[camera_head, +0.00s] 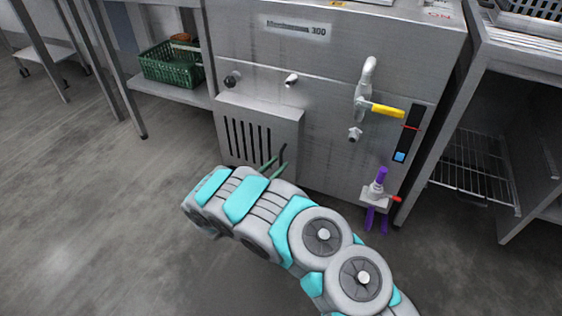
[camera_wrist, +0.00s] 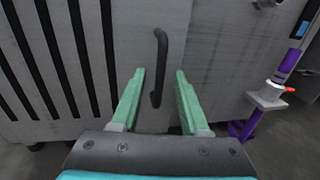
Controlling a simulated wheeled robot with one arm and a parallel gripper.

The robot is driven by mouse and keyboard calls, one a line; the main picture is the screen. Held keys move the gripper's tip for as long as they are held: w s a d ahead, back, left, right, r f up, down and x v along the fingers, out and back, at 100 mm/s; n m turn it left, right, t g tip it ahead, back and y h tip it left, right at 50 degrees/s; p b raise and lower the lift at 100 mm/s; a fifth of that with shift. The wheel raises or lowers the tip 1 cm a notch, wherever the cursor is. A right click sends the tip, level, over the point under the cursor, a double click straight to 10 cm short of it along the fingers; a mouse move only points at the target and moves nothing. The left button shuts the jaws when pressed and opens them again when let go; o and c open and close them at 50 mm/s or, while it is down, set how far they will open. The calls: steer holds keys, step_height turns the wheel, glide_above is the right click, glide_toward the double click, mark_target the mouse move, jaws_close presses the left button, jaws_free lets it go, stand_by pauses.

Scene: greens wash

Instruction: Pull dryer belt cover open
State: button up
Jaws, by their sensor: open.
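The dryer belt cover (camera_head: 256,128) is a grey metal panel with dark vertical slots, low on the front of the steel machine. It also shows in the wrist view (camera_wrist: 128,50), on the left side. Its dark bar handle (camera_wrist: 160,66) stands upright near the panel's right side and shows in the head view (camera_head: 283,157). My gripper (camera_wrist: 160,85) is open, with one green finger on each side of the handle's lower part. No finger visibly touches the handle. In the head view my gripper (camera_head: 272,163) is partly hidden behind my arm. The cover appears closed against the machine.
A valve with a yellow lever (camera_head: 388,111) sticks out at the machine's upper right. A purple and white fitting with a red lever (camera_head: 376,192) is low on the right. A wire-rack shelf (camera_head: 470,165) stands right, and a green crate (camera_head: 170,66) left. Floor at left is clear.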

steer(key=shift+x, duration=1.1)
jaws_close()
stand_by(0.7)
